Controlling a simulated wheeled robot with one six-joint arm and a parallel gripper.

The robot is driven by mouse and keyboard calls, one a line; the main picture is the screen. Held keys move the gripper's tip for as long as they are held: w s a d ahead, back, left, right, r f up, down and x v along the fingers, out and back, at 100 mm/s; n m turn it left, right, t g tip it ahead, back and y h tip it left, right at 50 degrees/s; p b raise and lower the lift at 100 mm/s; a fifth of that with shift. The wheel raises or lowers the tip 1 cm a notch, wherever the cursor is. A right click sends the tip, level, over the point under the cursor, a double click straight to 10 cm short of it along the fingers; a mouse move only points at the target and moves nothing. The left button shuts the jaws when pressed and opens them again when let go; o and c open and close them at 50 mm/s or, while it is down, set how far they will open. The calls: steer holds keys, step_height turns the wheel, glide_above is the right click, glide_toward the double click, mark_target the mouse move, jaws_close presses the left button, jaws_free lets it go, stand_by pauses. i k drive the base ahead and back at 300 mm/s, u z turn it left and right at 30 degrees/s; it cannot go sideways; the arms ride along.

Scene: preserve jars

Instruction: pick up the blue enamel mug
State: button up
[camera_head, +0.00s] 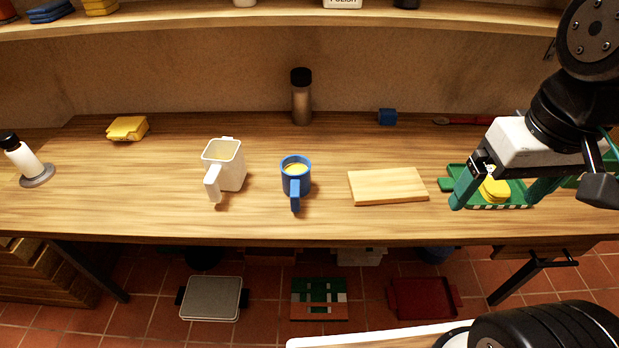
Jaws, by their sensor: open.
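The blue enamel mug (296,184) stands upright on the wooden worktop, a little left of the middle. Its handle points toward the front edge, and something yellowish shows inside it. My gripper (497,200) is open, far to the right of the mug, over or in front of a green tray. Its two green fingers are apart, and a yellow object shows between them. I cannot tell whether the fingers touch anything there.
A white jug (224,168) stands close left of the mug. A wooden board (388,186) lies to its right, between mug and gripper. A tall dark-capped bottle (302,98) stands behind it. The green tray (448,184) is at the right. A shelf (190,22) runs above.

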mark_target(295, 168)
steer(key=z, duration=0.15)
steer(key=k, duration=0.4)
steer(key=u, duration=0.7)
steer(key=i, duration=0.8)
steer(key=z, duration=0.65)
